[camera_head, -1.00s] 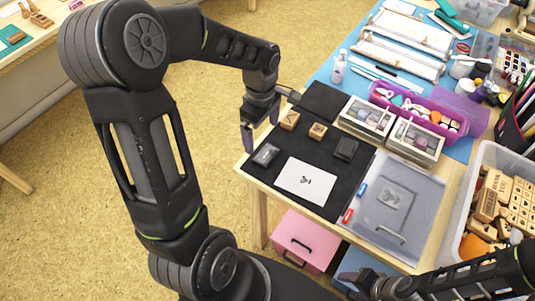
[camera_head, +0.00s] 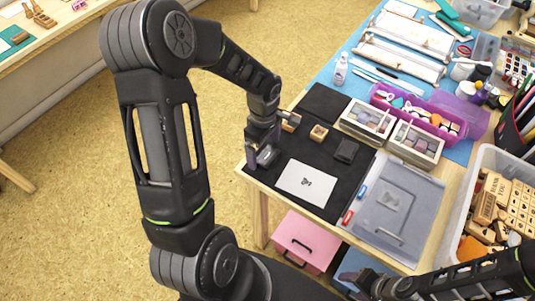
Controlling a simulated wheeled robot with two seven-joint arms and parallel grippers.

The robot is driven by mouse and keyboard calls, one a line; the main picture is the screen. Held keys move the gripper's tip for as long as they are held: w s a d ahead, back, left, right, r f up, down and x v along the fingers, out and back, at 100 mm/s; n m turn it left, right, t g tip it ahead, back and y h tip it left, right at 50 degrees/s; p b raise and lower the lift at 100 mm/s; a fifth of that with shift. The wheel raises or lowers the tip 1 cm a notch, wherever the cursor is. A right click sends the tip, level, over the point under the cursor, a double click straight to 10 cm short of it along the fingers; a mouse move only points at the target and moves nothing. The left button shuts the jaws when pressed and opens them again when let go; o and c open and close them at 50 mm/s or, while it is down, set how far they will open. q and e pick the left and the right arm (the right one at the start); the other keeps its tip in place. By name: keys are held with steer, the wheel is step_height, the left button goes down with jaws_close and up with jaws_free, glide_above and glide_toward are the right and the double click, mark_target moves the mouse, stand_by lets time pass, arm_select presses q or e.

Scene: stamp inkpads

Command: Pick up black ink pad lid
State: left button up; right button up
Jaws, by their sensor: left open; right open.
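A small black ink pad case (camera_head: 267,156) lies at the left edge of the black mat (camera_head: 322,206). A second dark ink pad piece (camera_head: 346,150) lies further right on the mat; I cannot tell which one is the black lid. My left gripper (camera_head: 264,154) is open, right at the left case, with its fingers around or just above it; contact cannot be made out. My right arm (camera_head: 455,283) enters at the lower right, and its gripper (camera_head: 362,284) is partly visible low in front of the table.
A white card (camera_head: 307,184) with a stamped print lies on the mat. Wooden stamps (camera_head: 319,132) stand behind it, one partly hidden by my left gripper. A clear folder (camera_head: 395,203) lies to the right. A bin of wooden stamps (camera_head: 491,200) stands at the right edge.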

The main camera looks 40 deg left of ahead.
arm_select(q)
steer(key=shift+f, duration=0.65)
steer(key=shift+c, duration=0.3)
steer(key=c, duration=1.4)
